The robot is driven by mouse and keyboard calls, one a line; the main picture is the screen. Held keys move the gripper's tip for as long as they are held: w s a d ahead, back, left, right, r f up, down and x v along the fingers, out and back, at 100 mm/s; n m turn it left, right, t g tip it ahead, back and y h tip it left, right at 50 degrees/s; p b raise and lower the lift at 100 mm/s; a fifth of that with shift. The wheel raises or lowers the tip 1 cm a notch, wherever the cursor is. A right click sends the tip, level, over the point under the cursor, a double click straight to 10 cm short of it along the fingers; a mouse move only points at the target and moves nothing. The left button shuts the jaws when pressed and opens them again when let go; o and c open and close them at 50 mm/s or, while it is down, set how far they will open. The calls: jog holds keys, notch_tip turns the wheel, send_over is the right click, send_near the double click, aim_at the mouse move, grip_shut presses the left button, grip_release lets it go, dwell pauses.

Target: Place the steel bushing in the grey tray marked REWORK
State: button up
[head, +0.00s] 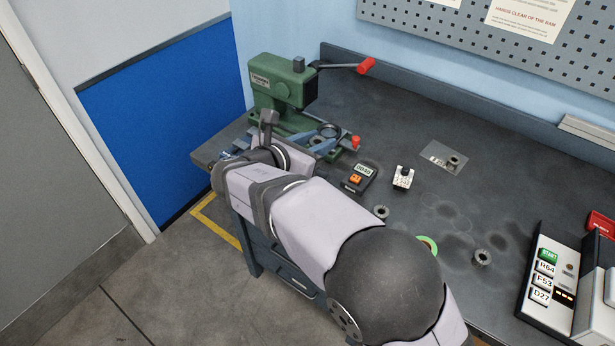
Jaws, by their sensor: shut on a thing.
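Several ring-shaped metal parts that look like bushings are on the dark bench: one (382,212) beside my forearm, one (481,258) at the right, and one (453,162) on a flat grey plate (434,153). I cannot tell which of them, if any, is the steel bushing of the task. No tray with a readable REWORK mark shows. My arm reaches from the bottom right to the left end of the bench, by the green press. My forearm and wrist hide my fingertips and anything between them.
The green press (284,88) has red-tipped handles and blue parts at its base. A START panel (549,268) stands at the right. The back middle is clear.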

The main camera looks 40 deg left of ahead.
jog(key=shift+f+p, duration=0.9)
jog(key=shift+f, duration=4)
jog(key=shift+f, duration=0.1)
jog(key=shift+f+b, duration=0.4)
jog(key=shift+f, duration=0.2)
jog(key=o, duration=1.1)
jog(key=shift+r, duration=0.2)
